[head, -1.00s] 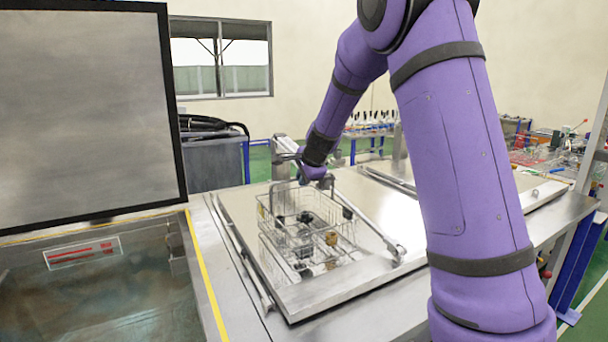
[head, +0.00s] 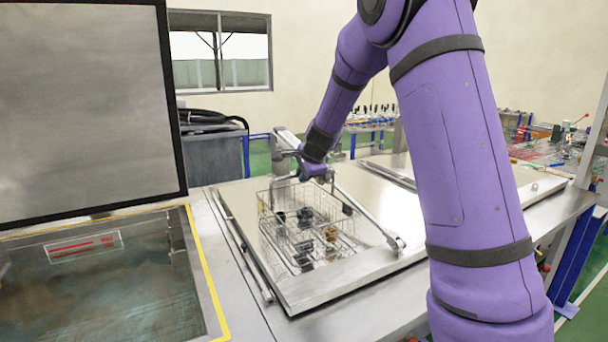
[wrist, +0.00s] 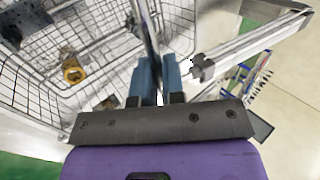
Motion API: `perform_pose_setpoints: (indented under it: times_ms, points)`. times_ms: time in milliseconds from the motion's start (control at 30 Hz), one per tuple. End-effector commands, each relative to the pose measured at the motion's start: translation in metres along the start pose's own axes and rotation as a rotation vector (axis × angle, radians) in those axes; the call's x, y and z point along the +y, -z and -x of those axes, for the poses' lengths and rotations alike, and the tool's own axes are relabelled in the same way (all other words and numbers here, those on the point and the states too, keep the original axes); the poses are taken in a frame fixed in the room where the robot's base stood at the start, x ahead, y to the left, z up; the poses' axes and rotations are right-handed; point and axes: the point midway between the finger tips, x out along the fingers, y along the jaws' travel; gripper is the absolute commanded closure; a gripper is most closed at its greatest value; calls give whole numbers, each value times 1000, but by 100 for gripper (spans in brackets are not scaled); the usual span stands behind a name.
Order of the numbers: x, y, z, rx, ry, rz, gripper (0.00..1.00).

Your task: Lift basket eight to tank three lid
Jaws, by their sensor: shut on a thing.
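A wire basket (head: 275,211), with several dark and brassy parts inside, is over a flat, closed steel lid (head: 345,279). I cannot tell whether its underside touches the lid, and I see no readable number on either. My gripper (head: 318,175) is at the basket's upper back side. The wrist view shows my gripper's blue fingers (wrist: 156,75) closed on a thin upright metal piece that appears to be the basket's handle. The basket's wire mesh (wrist: 28,88) fills the left of that view, with a brassy part (wrist: 73,72) inside.
To the left is an open tank (head: 100,290) of liquid with its lid (head: 90,110) raised upright. A metal bar (head: 360,218) runs along the closed lid, right of the basket. Another closed lid (head: 385,172) lies beyond. A grey bin (head: 213,158) stands behind.

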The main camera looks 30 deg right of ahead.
Motion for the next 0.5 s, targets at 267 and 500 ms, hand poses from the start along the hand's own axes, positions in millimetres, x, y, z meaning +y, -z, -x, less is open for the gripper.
perform_pose_setpoints:
  times_ms: [267, 500]
  points:
    - [0, 0, -2, 1, 4, 2, 100]
    - [2, 1, -4, 1, 4, 0, 100]
